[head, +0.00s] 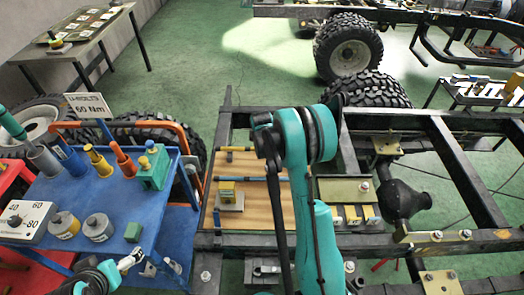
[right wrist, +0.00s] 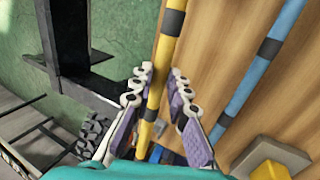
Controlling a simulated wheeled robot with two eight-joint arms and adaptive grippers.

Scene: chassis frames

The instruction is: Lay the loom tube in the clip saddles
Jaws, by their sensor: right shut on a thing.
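A yellow tube with dark bands (right wrist: 156,92) runs between the fingers of my right gripper (right wrist: 157,98) in the right wrist view, and the fingers are shut on it. In the head view, part of this tube (head: 236,149) shows at the far edge of the wooden board; my right arm hides the rest and the gripper. A blue tube with dark bands (right wrist: 262,67) lies beside it on the board, also in the head view (head: 257,179). Several small yellow-and-grey pieces (head: 353,219), possibly the clip saddles, sit right of my right arm. My left gripper (head: 130,260) is over the blue cart's near edge.
The wooden board (head: 262,212) rests on the black chassis frame and carries a yellow block on a grey base (head: 229,194). A blue cart (head: 75,205) with tools and a dial stands at left. Dark rails (head: 455,170) and a black round housing (head: 402,198) lie to the right.

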